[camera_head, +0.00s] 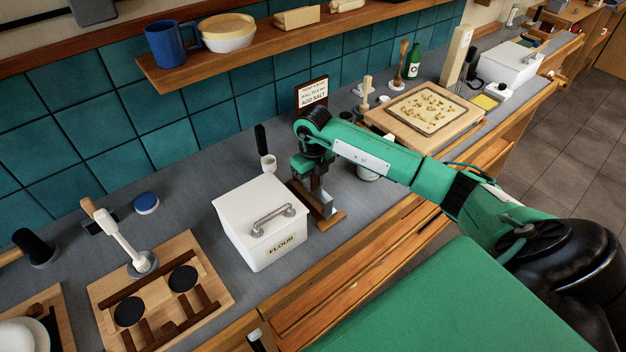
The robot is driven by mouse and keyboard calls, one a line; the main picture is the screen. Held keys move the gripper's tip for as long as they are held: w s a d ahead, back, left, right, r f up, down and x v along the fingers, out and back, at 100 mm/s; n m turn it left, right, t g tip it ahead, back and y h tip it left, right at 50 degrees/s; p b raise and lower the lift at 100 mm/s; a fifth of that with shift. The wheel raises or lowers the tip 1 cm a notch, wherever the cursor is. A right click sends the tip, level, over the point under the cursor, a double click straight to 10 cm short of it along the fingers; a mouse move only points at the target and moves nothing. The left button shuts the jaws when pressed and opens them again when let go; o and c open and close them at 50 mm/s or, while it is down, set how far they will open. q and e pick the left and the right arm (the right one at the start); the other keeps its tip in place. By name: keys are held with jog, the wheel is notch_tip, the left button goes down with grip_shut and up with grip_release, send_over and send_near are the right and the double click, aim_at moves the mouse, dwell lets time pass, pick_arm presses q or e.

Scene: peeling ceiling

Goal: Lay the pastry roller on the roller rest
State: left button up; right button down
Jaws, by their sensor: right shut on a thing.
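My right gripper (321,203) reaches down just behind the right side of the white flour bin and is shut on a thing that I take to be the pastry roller. The gripper and the bin hide most of that thing, so its shape is unclear. A low brown wooden piece (333,219) shows right at the fingertips, close to the counter; it may be the roller rest or part of the held thing. I cannot tell whether they touch. My left gripper is not in view.
The flour bin (248,240) stands close left of the gripper. A light board (191,243) with dark strips and two black discs lies front left, beside a white-handled tool (122,240). A pastry board (458,138) lies right.

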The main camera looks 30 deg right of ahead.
jog(key=shift+f+b, duration=0.35)
dwell(0.3)
jog(key=c, duration=1)
grip_release()
jog(key=shift+r, duration=0.4)
notch_tip(320, 180, up, 12)
jog(key=b, duration=0.4)
jog(key=shift+r+b, duration=0.3)
jog(key=shift+r, duration=0.25)
jog(key=shift+s+f, duration=0.1)
